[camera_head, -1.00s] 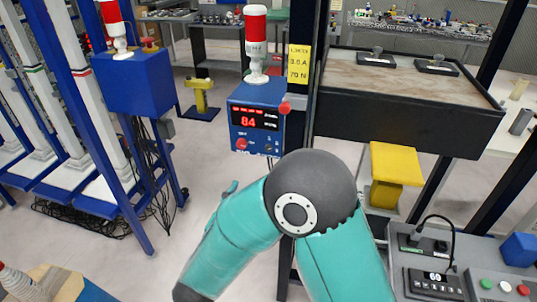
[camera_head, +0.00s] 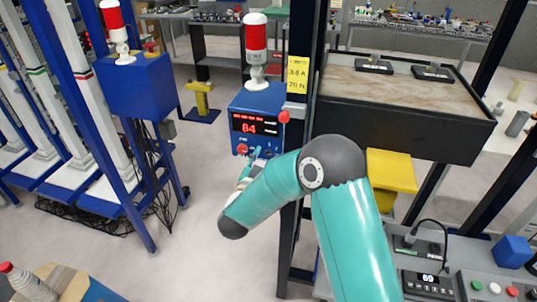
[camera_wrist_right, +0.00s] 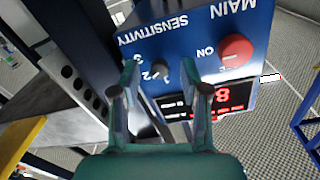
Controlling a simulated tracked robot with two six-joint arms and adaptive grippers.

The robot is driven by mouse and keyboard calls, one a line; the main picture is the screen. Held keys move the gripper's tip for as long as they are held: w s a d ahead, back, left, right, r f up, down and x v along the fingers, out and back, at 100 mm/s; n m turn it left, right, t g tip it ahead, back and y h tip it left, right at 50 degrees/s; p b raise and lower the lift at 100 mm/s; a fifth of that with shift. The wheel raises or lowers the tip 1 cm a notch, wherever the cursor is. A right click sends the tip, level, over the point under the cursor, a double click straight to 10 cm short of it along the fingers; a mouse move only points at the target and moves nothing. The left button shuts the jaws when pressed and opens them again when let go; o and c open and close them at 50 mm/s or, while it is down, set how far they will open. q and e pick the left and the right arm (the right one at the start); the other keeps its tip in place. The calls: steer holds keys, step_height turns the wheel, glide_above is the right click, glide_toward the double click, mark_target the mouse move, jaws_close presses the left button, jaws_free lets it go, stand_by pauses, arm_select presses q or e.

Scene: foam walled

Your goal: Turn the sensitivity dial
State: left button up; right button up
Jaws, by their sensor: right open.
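The sensitivity dial (camera_wrist_right: 160,70) is a small dark knob below the word SENSITIVITY, upside down in the right wrist view. It sits on the front of a blue control box (camera_head: 256,101), beside a red MAIN knob (camera_wrist_right: 236,48). My right gripper (camera_wrist_right: 160,80) is open, its two fingers on either side of the dial. I cannot tell whether they touch it. In the head view the right gripper (camera_head: 254,156) is at the box's lower front and covers part of the dial area. My left gripper is not in view.
A dark post (camera_head: 298,120) with a yellow label stands right beside the box. A red and white beacon (camera_head: 256,45) is on top. A bench with a dark front (camera_head: 400,120) is to the right, and a blue rack with another box (camera_head: 135,82) to the left.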

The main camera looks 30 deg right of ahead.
steer(key=shift+w+d, duration=0.1)
steer(key=shift+d, duration=0.05)
steer(key=shift+c, duration=0.3)
jaws_close()
steer(key=shift+d, duration=0.15)
steer(key=shift+f+m+b, duration=0.2)
steer(key=shift+m+b, duration=0.1)
steer(key=shift+b, duration=0.3)
steer(key=m+b, duration=0.3)
steer(key=b, duration=0.2)
steer(key=m+b, duration=0.3)
steer(key=b, duration=0.2)
steer(key=m+b, duration=0.2)
steer(key=b, duration=0.3)
steer(key=shift+a+f+m+b, duration=0.2)
steer(key=shift+f+m+b, duration=0.1)
steer(key=shift+m+b, duration=0.1)
steer(key=shift+r+m+y+b, duration=0.2)
steer(key=shift+m+y+b, duration=0.1)
steer(key=shift+m+b, duration=0.9)
